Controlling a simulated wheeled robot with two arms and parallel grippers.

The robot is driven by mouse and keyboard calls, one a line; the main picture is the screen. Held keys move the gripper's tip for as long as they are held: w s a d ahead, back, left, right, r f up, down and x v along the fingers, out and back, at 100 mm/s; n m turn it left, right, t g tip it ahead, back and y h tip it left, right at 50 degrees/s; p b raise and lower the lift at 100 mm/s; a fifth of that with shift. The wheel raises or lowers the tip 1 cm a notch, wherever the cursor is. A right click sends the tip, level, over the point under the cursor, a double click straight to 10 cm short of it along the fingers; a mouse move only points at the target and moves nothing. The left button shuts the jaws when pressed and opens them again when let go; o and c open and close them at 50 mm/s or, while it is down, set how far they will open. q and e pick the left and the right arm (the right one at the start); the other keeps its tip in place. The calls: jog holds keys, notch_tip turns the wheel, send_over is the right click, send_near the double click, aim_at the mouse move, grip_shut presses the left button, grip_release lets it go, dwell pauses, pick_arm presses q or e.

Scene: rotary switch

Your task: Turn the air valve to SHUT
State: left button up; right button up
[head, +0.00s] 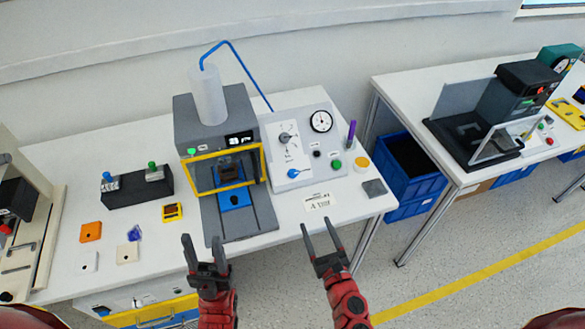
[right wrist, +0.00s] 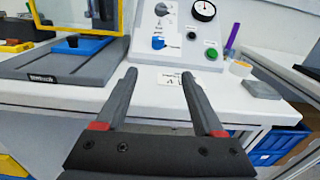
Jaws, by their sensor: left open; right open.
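A light grey control panel (head: 318,172) stands on the white table, right of the press. Low on its face is a blue knob (head: 293,173), probably the air valve; it also shows in the right wrist view (right wrist: 158,42). Its markings are too small to read. Above it is a grey rotary knob (head: 285,137) on a white plate. My right gripper (head: 321,238) is open and empty at the table's front edge, in front of and below the panel. My left gripper (head: 204,252) is open and empty in front of the press. Neither touches anything.
A press (head: 215,137) with a yellow guard frame stands left of the panel. A gauge (head: 321,121), a green button (head: 337,164), a purple pen-like thing (head: 351,134) and a yellow-topped pot (head: 361,161) are nearby. A printed card (head: 317,203) lies before the panel.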

send_near(295, 175)
jog(key=x, duration=0.8)
jog(key=shift+w+a, duration=0.15)
jog(key=shift+w, duration=0.1)
jog(key=shift+c, duration=0.3)
grip_shut()
